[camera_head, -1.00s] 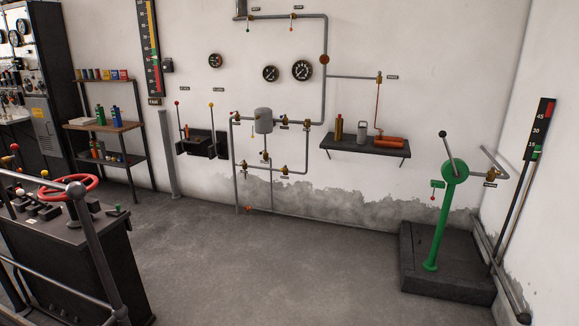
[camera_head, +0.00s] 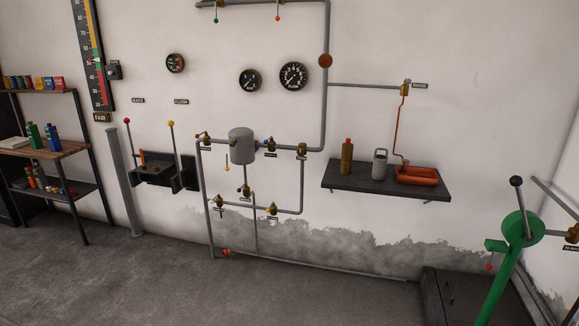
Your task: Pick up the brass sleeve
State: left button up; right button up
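A brass-coloured upright cylinder with a red top (camera_head: 346,158) stands at the left end of the dark wall shelf (camera_head: 345,182). It is the most sleeve-like brass thing I see, but I cannot tell for sure that it is the brass sleeve. Whether anything small lies in the tray is too small to tell. Neither of my grippers is in view.
Grey pipes with brass valves and a grey tank (camera_head: 241,146) run along the wall left of the shelf. A black bracket box with levers (camera_head: 160,170) is further left. A green lever stand (camera_head: 507,262) on a dark plinth is at the lower right. The floor (camera_head: 300,295) before the wall is clear.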

aim_at(346, 151)
jog(key=i+j+z, duration=0.25)
jog(key=i, duration=0.25)
jog(key=i+j+z, duration=0.1)
jog(key=i+z, duration=0.2)
jog(key=i, duration=2.5)
